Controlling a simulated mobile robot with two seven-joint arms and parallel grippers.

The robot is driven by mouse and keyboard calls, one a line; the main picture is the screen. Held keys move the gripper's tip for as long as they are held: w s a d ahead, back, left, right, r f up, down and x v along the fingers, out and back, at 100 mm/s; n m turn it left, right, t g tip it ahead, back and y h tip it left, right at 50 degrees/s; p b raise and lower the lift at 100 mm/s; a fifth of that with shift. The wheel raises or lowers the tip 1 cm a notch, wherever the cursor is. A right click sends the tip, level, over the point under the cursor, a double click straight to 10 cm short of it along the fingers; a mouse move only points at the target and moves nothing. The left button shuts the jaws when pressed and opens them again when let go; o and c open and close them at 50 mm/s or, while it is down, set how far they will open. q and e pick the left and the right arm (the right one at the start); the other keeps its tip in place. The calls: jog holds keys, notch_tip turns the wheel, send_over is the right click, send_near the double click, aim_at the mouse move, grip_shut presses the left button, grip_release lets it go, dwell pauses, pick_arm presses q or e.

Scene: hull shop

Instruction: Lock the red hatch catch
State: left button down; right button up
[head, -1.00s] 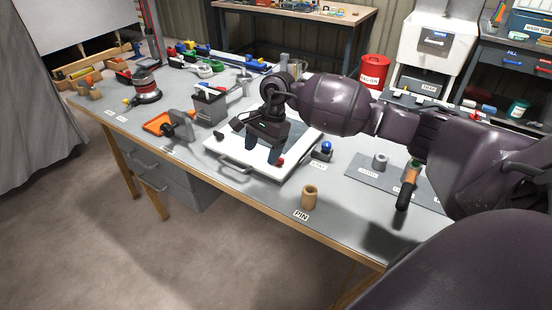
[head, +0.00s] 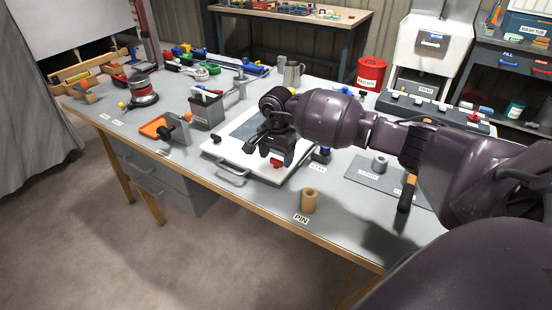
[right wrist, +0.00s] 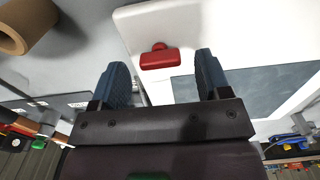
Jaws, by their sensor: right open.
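The white hatch panel (head: 211,151) with a grey window (head: 242,130) lies on the workbench. The red catch (head: 276,162) sits at its right front corner, just under my right gripper (head: 277,158). In the right wrist view the red catch (right wrist: 161,57) is a small block with a round knob beside it, on the white frame. It lies between and beyond the open fingertips of my right gripper (right wrist: 160,75), with no contact visible. A black catch (head: 217,138) sits at the panel's left. My left gripper is outside the views.
A tan cylinder (head: 309,200) stands right of the panel, by the PIN label (head: 301,219). A grey mat (head: 365,172) lies further right. A grey bin (head: 206,109) stands behind left.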

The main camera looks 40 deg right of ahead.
jog(key=shift+f, duration=0.6)
jog(key=shift+c, duration=0.4)
jog(key=c, duration=0.8)
jog(key=shift+c, duration=0.2)
